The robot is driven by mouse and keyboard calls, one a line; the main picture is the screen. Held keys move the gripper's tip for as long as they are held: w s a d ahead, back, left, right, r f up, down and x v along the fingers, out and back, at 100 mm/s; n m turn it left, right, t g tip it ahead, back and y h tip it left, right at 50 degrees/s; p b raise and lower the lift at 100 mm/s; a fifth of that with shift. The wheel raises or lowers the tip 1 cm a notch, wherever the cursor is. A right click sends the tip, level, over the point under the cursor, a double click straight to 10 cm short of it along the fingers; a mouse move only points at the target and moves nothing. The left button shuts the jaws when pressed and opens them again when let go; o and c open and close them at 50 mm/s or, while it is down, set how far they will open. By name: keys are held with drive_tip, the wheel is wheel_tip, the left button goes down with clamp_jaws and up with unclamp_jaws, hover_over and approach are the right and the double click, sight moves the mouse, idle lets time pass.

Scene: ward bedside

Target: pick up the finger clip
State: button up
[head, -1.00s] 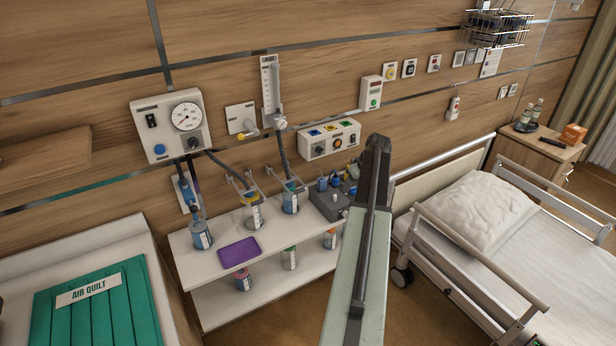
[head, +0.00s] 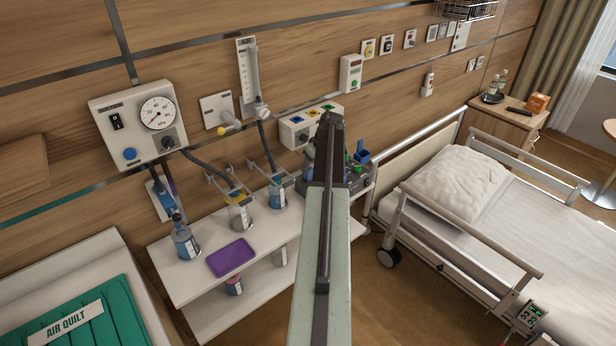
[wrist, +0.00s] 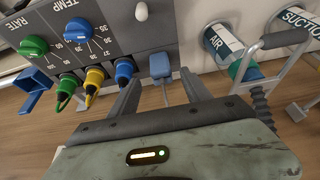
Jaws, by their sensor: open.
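The finger clip is most likely the small blue block (wrist: 160,66) with a thin grey lead in the wrist view, at the lower edge of a dark grey device (wrist: 110,35). My gripper (wrist: 160,80) is open. Its two dark fingers reach toward the block from either side, and it shows between their tips. I cannot tell how far off it is or whether they touch it. In the head view my arm covers my gripper and part of the device (head: 356,180), and I cannot make out the clip there.
Green, yellow and blue plugs (wrist: 94,80) sit left of the block, with a blue holder (wrist: 34,88) further left. Jars labelled AIR (wrist: 222,42) and SUCTION are on the right. The white shelf (head: 205,275) holds a purple tray (head: 231,257). A bed (head: 500,240) stands at right.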

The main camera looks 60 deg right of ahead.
sight(310, 169)
drive_tip(key=b+x, duration=0.4)
drive_tip(key=x, duration=0.1)
drive_tip(key=shift+a+f+b, duration=0.1)
drive_tip(key=shift+f+b, duration=0.05)
drive_tip(key=shift+b, duration=0.15)
drive_tip(key=shift+c, duration=0.6)
clamp_jaws()
drive_tip(key=shift+r+p, duration=0.3)
drive_tip(key=shift+r, duration=0.05)
